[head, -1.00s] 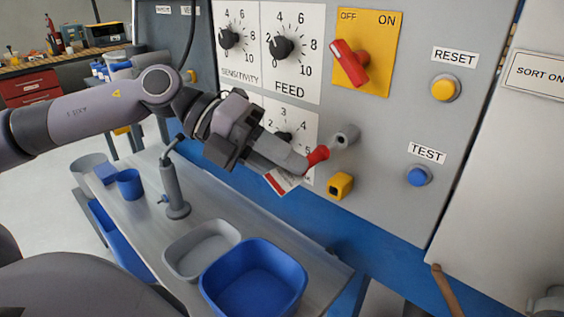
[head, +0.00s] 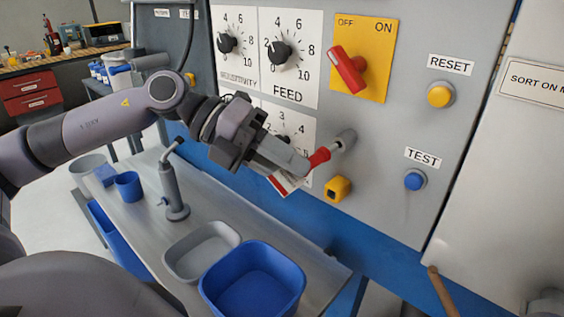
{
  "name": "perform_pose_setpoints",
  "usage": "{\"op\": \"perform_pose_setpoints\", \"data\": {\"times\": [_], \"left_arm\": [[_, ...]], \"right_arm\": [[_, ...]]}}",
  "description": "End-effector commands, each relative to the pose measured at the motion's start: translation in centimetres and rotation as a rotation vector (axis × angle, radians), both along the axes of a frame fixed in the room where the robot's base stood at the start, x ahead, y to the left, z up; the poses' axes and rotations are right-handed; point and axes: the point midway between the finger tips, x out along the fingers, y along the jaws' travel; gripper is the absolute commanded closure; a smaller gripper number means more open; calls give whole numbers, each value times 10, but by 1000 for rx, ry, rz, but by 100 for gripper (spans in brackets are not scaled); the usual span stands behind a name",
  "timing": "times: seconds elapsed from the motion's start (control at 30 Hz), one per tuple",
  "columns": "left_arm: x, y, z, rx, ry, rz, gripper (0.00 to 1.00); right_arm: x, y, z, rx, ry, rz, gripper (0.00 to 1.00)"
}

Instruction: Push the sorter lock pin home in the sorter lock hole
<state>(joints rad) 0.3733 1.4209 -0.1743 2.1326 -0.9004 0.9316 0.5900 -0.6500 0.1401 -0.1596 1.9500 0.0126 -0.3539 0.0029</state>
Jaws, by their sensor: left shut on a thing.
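The sorter lock pin (head: 319,157) has a red grip and a short grey shank, with a red and white tag at its near end. My left gripper (head: 303,169) is shut on the pin and holds it tilted up to the right against the grey panel. The sorter lock hole seems to be in the grey round boss (head: 348,137) on the panel. The pin's tip meets or overlaps the boss's near end. I cannot tell how deep it sits, and the hole's mouth is hidden. My right gripper is not in view.
A yellow square fitting (head: 338,188) is just below the boss. A red switch (head: 347,70), knobs, a yellow RESET button (head: 440,95) and a blue TEST button (head: 414,180) are on the panel. A blue bin (head: 252,280) and a grey tray (head: 200,251) are below.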

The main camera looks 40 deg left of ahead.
Motion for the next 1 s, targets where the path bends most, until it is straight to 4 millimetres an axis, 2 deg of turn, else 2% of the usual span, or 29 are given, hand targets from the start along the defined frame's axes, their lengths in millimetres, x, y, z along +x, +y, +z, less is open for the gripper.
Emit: {"op": "perform_pose_setpoints", "data": {"times": [0.5, 1.0], "left_arm": [[14, -3, 1, -2, 2, 6, 100], [27, -2, 1, -2, 2, 9, 100]], "right_arm": [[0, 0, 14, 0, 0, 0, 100], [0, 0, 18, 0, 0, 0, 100]]}}
